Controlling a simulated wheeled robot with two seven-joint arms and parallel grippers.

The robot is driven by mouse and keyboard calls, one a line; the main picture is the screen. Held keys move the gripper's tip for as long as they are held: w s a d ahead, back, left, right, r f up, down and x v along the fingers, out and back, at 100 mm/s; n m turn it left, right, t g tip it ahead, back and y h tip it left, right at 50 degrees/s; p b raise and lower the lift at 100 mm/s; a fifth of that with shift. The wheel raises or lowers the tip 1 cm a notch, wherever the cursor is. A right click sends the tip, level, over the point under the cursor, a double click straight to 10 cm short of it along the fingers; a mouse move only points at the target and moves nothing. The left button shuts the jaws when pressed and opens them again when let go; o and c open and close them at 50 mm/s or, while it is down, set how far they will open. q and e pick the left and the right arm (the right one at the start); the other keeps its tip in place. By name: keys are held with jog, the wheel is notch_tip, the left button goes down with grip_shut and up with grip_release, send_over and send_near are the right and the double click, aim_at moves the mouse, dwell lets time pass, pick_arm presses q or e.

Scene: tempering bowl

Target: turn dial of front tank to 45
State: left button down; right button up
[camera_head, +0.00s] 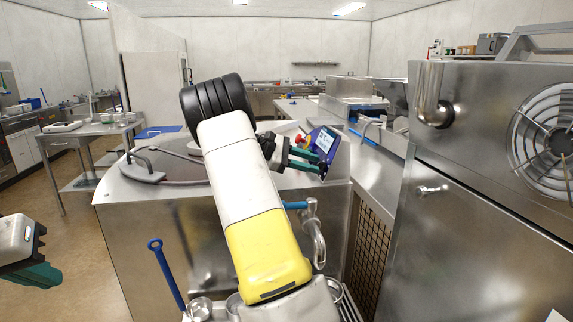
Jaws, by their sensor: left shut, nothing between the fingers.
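The front tank (120,215) is a large steel body with a rounded top. A tilted blue control panel (330,133) with a pale screen stands at the right of its top. A red and yellow button (299,138) sits at the panel's left. My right gripper (321,163) is at the panel's lower part, its two teal fingers apart. The dial cannot be made out; the fingers cover that part of the panel. I cannot tell whether they touch it. My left gripper (45,274) is at the left edge, low over the floor, shut and empty.
My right arm crosses the middle of the view and hides part of the tank top. A steel machine with a fan (555,140) stands close on the right. A blue-handled tool (166,275) and a tap (315,230) are at the tank's front. Open floor lies left.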

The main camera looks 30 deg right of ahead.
jog(key=shift+s+d+f, duration=0.25)
jog(key=shift+d, duration=0.4)
grip_shut()
jog(key=m, duration=0.5)
jog(key=shift+m, duration=0.3)
grip_release()
